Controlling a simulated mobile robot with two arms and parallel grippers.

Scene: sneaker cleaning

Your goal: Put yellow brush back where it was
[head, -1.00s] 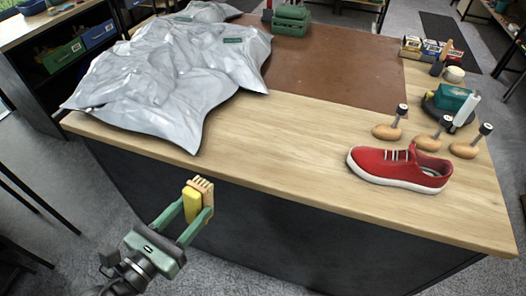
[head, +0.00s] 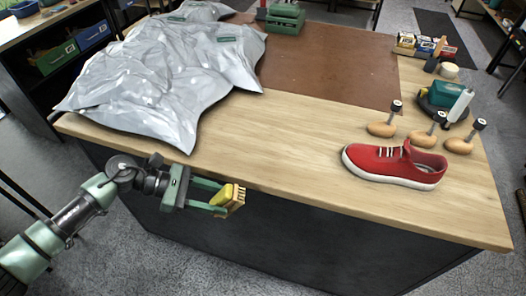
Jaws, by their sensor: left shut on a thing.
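The yellow brush (head: 231,196), a small yellow block with tan bristles, is held in my left gripper (head: 226,203). The gripper is shut on it, with a green finger on either side. The brush is in front of the table's near edge, left of the picture's middle, with its bristles turned to the right. A red sneaker (head: 394,165) with a white sole lies on the wooden table (head: 290,140) at the right. My right gripper is out of view.
A crumpled silver sheet (head: 165,75) covers the table's left part. A brown mat (head: 330,65) lies behind. Several wooden-handled tools (head: 381,129) and a teal item with a white roll (head: 446,97) stand at the right. Bare wood lies between the sheet and the sneaker.

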